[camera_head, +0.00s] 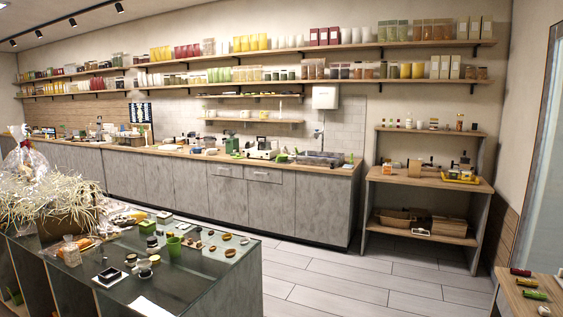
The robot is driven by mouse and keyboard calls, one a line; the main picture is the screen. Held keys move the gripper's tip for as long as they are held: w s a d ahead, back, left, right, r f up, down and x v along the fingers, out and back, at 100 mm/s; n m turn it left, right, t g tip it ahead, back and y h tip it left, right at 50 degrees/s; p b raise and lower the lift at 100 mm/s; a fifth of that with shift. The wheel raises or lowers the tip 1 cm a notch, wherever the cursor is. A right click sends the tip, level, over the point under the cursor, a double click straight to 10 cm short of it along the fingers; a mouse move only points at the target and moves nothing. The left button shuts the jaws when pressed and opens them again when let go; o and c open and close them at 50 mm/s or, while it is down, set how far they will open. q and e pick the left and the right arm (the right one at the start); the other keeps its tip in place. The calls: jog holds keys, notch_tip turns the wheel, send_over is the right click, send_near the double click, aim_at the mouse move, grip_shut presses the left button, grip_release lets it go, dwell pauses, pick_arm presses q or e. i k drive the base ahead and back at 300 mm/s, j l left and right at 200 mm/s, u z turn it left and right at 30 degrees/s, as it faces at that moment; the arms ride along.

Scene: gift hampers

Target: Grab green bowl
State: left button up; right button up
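A small green, cup-shaped thing (174,246) stands on the dark glass-topped counter (190,282) at the lower left. It is too small to tell for sure whether it is the green bowl. Another green item (147,226) sits just behind and to the left of it. Neither of my grippers shows in the head view.
Straw filling (45,190) in a hamper covers the counter's left end. Small jars and dishes surround the green thing. A long grey cabinet (235,200) runs along the back wall, with a wooden shelf unit (430,182) at right. Tiled floor (370,285) between is clear.

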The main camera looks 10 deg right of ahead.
aim_at(281, 159)
jog(key=z, duration=0.45)
jog(key=i+z, duration=0.2)
jog(key=i, duration=0.55)
jog(key=i+j+z, duration=0.2)
jog(key=i, duration=2.2)
jog(key=i+l+u, duration=0.1)
jog(key=i, duration=0.45)
jog(key=i+l+u, duration=0.1)
jog(key=i, duration=0.45)
jog(key=i+l+u, duration=0.1)
jog(key=i, duration=0.45)
jog(key=i+j+u, duration=0.1)
jog(key=i+u, duration=0.3)
jog(key=i, duration=0.55)
jog(key=i+l+u, duration=0.2)
jog(key=i+u, duration=0.2)
jog(key=i, duration=0.6)
